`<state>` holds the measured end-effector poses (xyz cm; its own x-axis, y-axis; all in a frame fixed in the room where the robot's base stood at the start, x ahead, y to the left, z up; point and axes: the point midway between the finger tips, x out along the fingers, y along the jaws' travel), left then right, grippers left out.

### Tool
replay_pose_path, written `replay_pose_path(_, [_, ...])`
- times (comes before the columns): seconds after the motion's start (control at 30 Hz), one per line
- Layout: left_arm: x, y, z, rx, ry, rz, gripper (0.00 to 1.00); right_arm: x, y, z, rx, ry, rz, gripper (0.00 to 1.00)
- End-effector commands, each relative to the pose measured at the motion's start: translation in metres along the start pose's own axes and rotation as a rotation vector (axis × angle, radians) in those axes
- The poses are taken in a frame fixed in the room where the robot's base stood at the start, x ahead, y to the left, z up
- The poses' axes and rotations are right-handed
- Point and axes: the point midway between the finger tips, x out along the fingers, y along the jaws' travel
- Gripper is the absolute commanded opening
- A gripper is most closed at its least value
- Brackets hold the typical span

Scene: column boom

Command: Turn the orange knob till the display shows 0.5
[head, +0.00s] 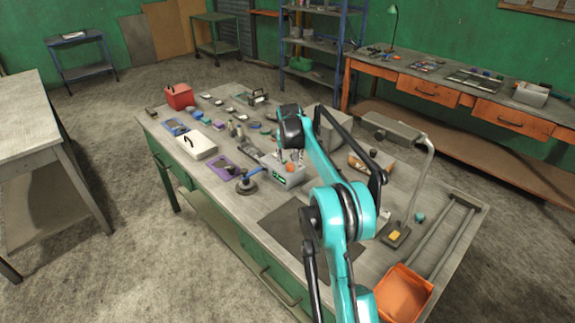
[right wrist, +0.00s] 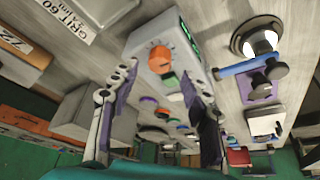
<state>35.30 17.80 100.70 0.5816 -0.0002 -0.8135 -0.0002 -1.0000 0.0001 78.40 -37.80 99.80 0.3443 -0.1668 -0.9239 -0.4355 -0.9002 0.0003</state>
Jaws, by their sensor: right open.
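The orange knob (right wrist: 160,58) sits on the face of a grey box (right wrist: 150,38) in the right wrist view. The box has a small green-lit display (right wrist: 189,36), whose reading is too small to make out. In the head view the box (head: 293,178) stands on the workbench, with its display (head: 280,179) on the front and the knob (head: 290,168) just under my gripper. My right gripper (head: 290,158) is open above the box. In the wrist view its fingers (right wrist: 158,76) lie on either side of the knob, apart from it as far as I can tell. My left gripper is not in view.
A blue-handled tool with a round base (head: 246,185) stands just left of the box. A white case (head: 196,146), a red box (head: 180,96) and several small parts lie farther left. A dark mat (head: 285,220) lies in front; an orange bin (head: 404,293) is at the near right.

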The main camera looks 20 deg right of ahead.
Motion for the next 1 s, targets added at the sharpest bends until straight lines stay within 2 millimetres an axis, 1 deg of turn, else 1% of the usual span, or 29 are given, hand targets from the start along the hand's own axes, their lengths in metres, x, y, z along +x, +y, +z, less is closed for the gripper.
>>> replay_pose_path(0.03, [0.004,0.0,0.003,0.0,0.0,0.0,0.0,0.011,0.0,0.001,0.0,0.0,0.0,0.47])
replay_pose_path(0.2, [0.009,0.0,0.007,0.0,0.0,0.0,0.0,0.031,0.0,0.001,0.0,0.0,0.0,0.47])
replay_pose_path(0.33, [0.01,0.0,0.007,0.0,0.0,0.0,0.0,0.036,0.0,0.0,0.0,0.0,0.0,0.47])
replay_pose_path(0.57, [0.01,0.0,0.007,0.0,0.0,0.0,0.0,0.036,0.0,0.0,0.0,0.0,0.0,0.47])
replay_pose_path(0.67, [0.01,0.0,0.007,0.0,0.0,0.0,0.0,0.036,0.0,0.0,0.0,0.0,0.0,0.23])
replay_pose_path(0.7, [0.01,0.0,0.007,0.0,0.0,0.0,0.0,0.036,0.0,0.0,0.0,0.0,0.0,0.13])
replay_pose_path(0.73, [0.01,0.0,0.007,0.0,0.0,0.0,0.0,0.036,0.0,0.0,0.0,0.0,0.0,0.05])
replay_pose_path(0.77, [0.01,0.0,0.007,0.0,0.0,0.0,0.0,0.036,0.0,0.0,0.0,0.0,0.0,0.0])
replay_pose_path(1.0, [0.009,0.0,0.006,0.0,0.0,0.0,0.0,0.036,0.0,0.0,-0.007,0.0,-0.003,0.0])
